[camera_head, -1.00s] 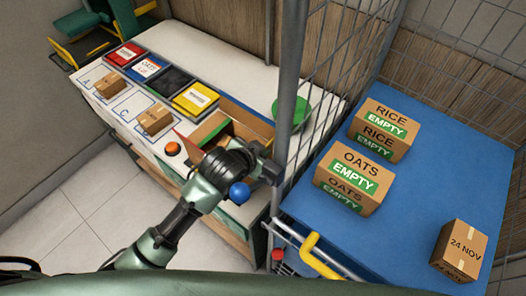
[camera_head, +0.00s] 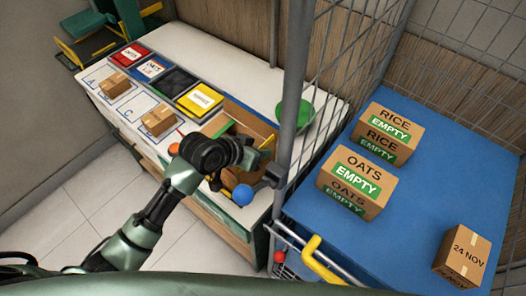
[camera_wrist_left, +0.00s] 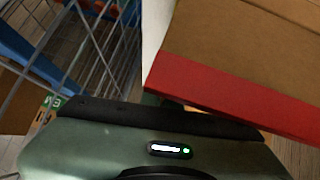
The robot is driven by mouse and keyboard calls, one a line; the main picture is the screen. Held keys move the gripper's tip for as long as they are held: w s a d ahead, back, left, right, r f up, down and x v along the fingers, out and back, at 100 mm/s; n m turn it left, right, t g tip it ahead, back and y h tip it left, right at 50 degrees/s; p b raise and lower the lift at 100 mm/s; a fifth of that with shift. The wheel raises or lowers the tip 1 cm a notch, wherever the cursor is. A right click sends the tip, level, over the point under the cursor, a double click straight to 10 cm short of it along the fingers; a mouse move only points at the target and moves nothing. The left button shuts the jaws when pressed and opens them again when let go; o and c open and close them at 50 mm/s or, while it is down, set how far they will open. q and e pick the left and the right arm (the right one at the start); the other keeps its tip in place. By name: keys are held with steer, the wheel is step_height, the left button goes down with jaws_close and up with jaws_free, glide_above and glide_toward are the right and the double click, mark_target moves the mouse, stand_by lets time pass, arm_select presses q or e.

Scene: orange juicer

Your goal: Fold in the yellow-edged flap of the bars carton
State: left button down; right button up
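The bars carton (camera_head: 240,116) is an open brown box at the near right end of the white bench, partly hidden by my left arm. A green-edged flap (camera_head: 222,129) stands at its left. A yellow edge (camera_head: 268,142) shows at its right, just above my left gripper. My left gripper (camera_head: 272,177) is beside the carton's near right side; its fingertips are not clear, and I cannot tell whether it touches the carton. In the left wrist view, a brown cardboard panel with a red edge (camera_wrist_left: 225,95) is close at right. My right gripper is not in view.
A wire mesh with a grey post (camera_head: 291,110) stands right of my gripper. Beyond it, a blue surface (camera_head: 330,225) holds several cartons. A green bowl (camera_head: 296,115) is behind the post. Two small boxes sit on the bench at left.

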arm_select(q)
steer(key=shift+a+f+n+g+h, duration=0.2)
steer(key=shift+f+n+g+h, duration=0.2)
steer(key=shift+g+h, duration=0.25)
stand_by(1.4)
steer(key=c, duration=1.6)
jaws_free()
steer(key=shift+r, duration=0.1)
steer(key=shift+c, duration=0.2)
steer(key=shift+r+t, duration=0.1)
steer(key=shift+t, duration=0.15)
steer(key=b+v, duration=0.2)
steer(key=v, duration=0.5)
steer(key=shift+a+r, duration=0.2)
steer(key=shift+r, duration=0.1)
steer(key=shift+s, duration=0.1)
